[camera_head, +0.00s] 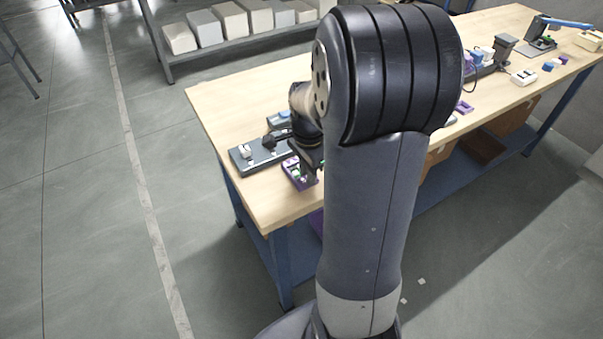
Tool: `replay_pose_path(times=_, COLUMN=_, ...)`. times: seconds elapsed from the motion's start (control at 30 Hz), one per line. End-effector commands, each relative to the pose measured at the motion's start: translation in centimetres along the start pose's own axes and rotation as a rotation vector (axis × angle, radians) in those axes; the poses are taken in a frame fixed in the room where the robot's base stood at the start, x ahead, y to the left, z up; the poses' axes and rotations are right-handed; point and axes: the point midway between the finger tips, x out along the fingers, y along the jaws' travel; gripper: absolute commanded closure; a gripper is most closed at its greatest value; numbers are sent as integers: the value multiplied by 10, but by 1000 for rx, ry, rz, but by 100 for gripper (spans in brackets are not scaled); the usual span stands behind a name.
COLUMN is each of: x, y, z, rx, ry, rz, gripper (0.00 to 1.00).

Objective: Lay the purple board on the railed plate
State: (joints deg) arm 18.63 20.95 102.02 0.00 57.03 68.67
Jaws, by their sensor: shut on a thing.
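The purple board (292,178), with small pale and green parts on it, is at the near left part of the workbench, partly behind my arm. My gripper (306,166) is dark and shut on the board; its fingertips are mostly hidden by my arm. A dark grey plate (240,163), which looks like the railed plate, lies on the bench just left of the board. It carries a small pale block and a black knob-like part. I cannot tell whether the board touches the plate or the bench.
The wooden workbench (225,113) is bare left of and in front of the plate. A small blue-grey item (277,119) sits behind it. A grey device (504,46) and several small parts stand at the right. A shelf with pale boxes (230,19) is behind.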

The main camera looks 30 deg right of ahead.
Motion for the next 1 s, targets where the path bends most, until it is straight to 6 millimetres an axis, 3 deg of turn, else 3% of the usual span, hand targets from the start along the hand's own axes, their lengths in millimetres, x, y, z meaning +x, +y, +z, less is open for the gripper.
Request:
replay_pose_path(times=0.13, x=0, y=0, z=0, rx=0, ry=0, rz=0, gripper=100)
replay_pose_path(times=0.37, x=-4, y=0, z=0, rx=0, ry=0, rz=-1, gripper=100)
replay_pose_path(times=1.0, x=-43, y=0, z=0, rx=0, ry=0, rz=-1, gripper=100)
